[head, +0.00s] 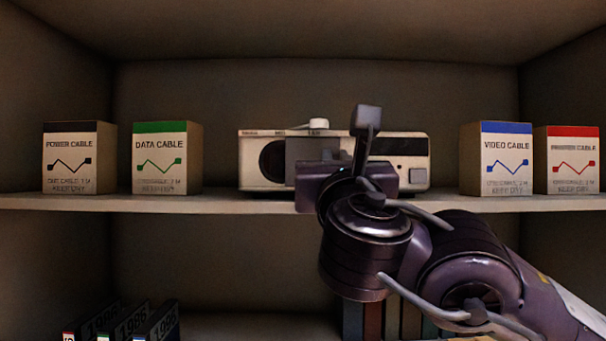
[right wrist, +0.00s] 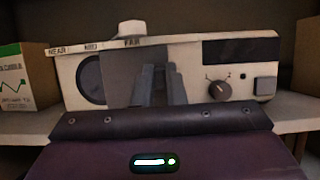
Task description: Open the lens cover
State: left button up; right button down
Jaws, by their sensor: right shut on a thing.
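A cream-coloured device (head: 258,180) stands on the shelf. It also fills the middle of the right wrist view (right wrist: 210,95). At its left end a dark round lens (head: 273,161) shows, its right part behind the grey lens cover (head: 310,153). The lens cover (right wrist: 122,75) is a flat plate on the front face. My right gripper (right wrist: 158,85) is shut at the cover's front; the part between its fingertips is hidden. In the head view my right gripper (head: 328,178) hides the middle of the device. My left gripper is not in view.
The shelf (head: 220,201) carries a data cable box (head: 167,158) and a power cable box (head: 78,158) on the left. A video cable box (head: 496,159) and a red-topped box (head: 567,160) stand on the right. A white knob (right wrist: 131,30) and a dial (right wrist: 218,90) are on the device.

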jog(key=d, duration=0.3)
jog(key=shift+d, duration=0.1)
jog(key=shift+a, duration=0.3)
jog(key=c, duration=1.5)
grip_release()
jog(key=shift+d, duration=0.1)
jog(key=b+v, duration=0.2)
jog(key=v, duration=0.5)
jog(key=shift+s+f, duration=0.2)
jog(key=shift+s, duration=0.15)
